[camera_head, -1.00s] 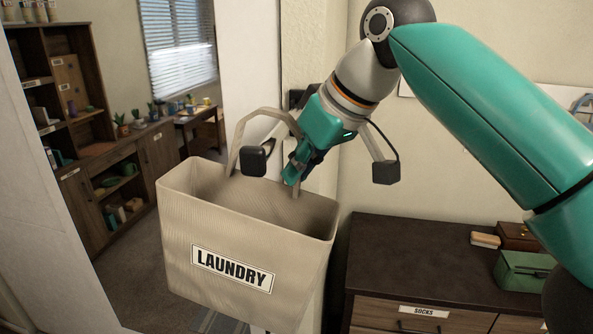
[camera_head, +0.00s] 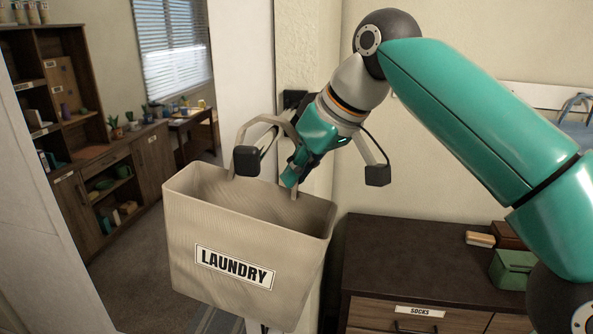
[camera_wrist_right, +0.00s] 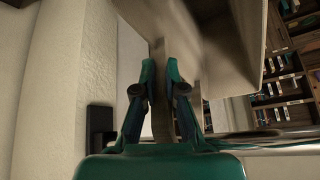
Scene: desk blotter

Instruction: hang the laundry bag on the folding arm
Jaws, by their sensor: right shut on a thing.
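The beige laundry bag (camera_head: 250,230), labelled LAUNDRY, hangs roughly upright, open at the top, in the head view. In the right wrist view, the fingers (camera_wrist_right: 161,75) pinch the strap (camera_wrist_right: 160,105), with the bag (camera_wrist_right: 215,40) beyond. A black fitting (camera_head: 294,98) shows on the wall corner behind my wrist, and a black block shows in the wrist view (camera_wrist_right: 100,125). I cannot tell whether it belongs to the folding arm. My left gripper is not in view.
A dark dresser (camera_head: 400,255) with a SOCKS label stands at the right, with a green box (camera_head: 511,270) on it. The wall corner (camera_head: 310,60) is close behind my gripper. A doorway opens to a room with wooden shelves (camera_head: 70,120) at the left.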

